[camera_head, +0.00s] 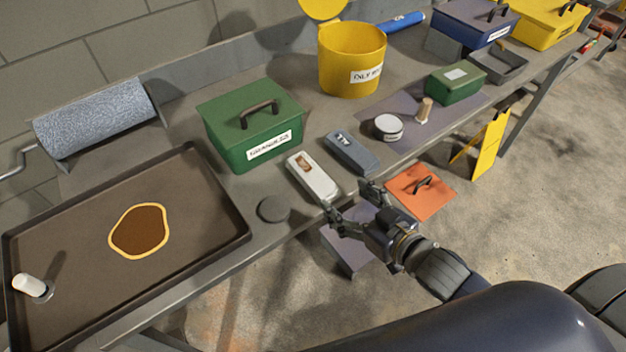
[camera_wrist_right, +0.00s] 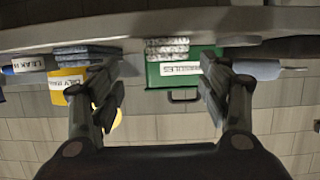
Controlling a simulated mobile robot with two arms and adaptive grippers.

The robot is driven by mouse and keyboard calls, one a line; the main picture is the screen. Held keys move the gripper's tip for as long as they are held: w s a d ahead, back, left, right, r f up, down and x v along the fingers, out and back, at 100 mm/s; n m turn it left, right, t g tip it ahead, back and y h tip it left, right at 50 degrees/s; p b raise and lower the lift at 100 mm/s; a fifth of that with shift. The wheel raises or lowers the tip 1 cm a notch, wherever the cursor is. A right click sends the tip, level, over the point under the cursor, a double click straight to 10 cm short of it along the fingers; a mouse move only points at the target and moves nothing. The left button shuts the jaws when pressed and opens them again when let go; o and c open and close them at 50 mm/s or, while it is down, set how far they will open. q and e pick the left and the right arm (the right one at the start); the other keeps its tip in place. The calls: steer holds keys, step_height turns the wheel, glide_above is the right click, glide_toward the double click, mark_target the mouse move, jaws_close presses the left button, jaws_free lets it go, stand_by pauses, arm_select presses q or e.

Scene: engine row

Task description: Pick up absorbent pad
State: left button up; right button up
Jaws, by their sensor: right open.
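A white flat stack (camera_head: 313,178) with a small brown picture on top lies near the bench's front edge. A blue-grey stack (camera_head: 352,151) with a light mark lies to its right. They look like pads; I cannot tell for certain. In the right wrist view, the layered white stack (camera_wrist_right: 167,48) lies between the fingers' directions and the blue stack (camera_wrist_right: 85,56) to its left. My right gripper (camera_head: 348,196) is open and empty, just off the bench edge in front of both stacks, apart from them. My left gripper is not in view.
A green box (camera_head: 225,125) stands behind the white stack, with a dark round disc (camera_head: 273,209) in front. A yellow bucket (camera_head: 350,65) stands farther back. A tray (camera_head: 75,235) with a brown spill and a grey roll (camera_head: 95,118) are left. A round tin (camera_head: 388,127) lies right.

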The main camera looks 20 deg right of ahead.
mark_target(314, 176)
steer(key=w, duration=0.1)
steer(key=w+a, duration=0.1)
steer(key=w, duration=0.1)
steer(key=w+a, duration=0.1)
steer(key=shift+w+a, duration=0.15)
steer(key=shift+p+x, duration=0.65)
steer(key=shift+x, duration=2.3)
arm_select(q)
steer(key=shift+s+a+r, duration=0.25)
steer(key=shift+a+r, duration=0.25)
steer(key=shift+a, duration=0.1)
arm_select(e)
steer(key=shift+a+r, duration=0.1)
steer(key=shift+a, duration=0.05)
steer(key=c, duration=1.1)
